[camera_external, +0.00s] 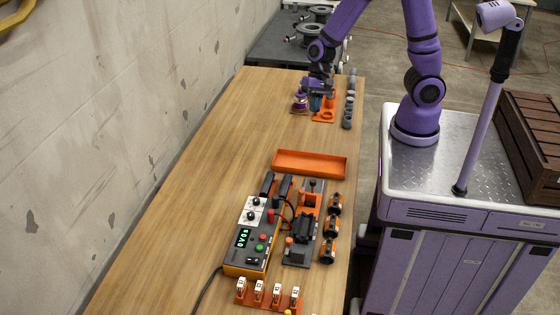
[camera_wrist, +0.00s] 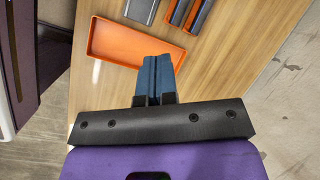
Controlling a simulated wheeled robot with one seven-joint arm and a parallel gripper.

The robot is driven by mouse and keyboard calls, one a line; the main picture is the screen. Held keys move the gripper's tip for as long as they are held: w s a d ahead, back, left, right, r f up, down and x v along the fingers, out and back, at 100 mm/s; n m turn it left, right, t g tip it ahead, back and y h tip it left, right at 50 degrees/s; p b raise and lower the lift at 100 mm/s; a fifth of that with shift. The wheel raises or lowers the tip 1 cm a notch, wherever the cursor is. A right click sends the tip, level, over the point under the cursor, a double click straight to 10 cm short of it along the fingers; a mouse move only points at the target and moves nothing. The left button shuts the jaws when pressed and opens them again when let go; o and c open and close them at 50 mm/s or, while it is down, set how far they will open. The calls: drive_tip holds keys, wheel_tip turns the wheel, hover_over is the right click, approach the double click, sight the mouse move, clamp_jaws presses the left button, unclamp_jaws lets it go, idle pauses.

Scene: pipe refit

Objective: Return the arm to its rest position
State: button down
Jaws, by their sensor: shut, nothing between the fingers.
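My purple arm reaches from its base on the cart over the far end of the wooden bench. My gripper (camera_external: 316,103) hangs there beside an orange stand (camera_external: 326,114) and a small purple-and-orange object (camera_external: 300,101). In the wrist view my gripper (camera_wrist: 157,60) shows blue fingertips side by side with nothing between them. Whether the fingers touch the stand cannot be told.
An orange tray (camera_external: 309,164) lies empty mid-bench. Nearer are a control box (camera_external: 250,245), a clamp fixture (camera_external: 303,230) and several pipe fittings along the right edge. A row of grey parts (camera_external: 348,108) stands right of the stand. The bench's left side is clear.

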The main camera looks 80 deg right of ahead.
drive_tip(key=s+d+r+n+t+h, duration=0.2)
drive_tip(key=s+d+r+n, duration=0.3)
drive_tip(key=s+r, duration=0.3)
drive_tip(key=s+d+r+n+t+h, duration=0.2)
drive_tip(key=s+d+r+n, duration=0.4)
drive_tip(key=r, duration=0.8)
drive_tip(key=s+d+t, duration=0.1)
drive_tip(key=s+d, duration=0.1)
drive_tip(key=shift+s+d+r+h, duration=0.15)
drive_tip(key=shift+s+h, duration=0.15)
drive_tip(key=shift+s, duration=0.05)
drive_tip(key=c, duration=1.8)
unclamp_jaws()
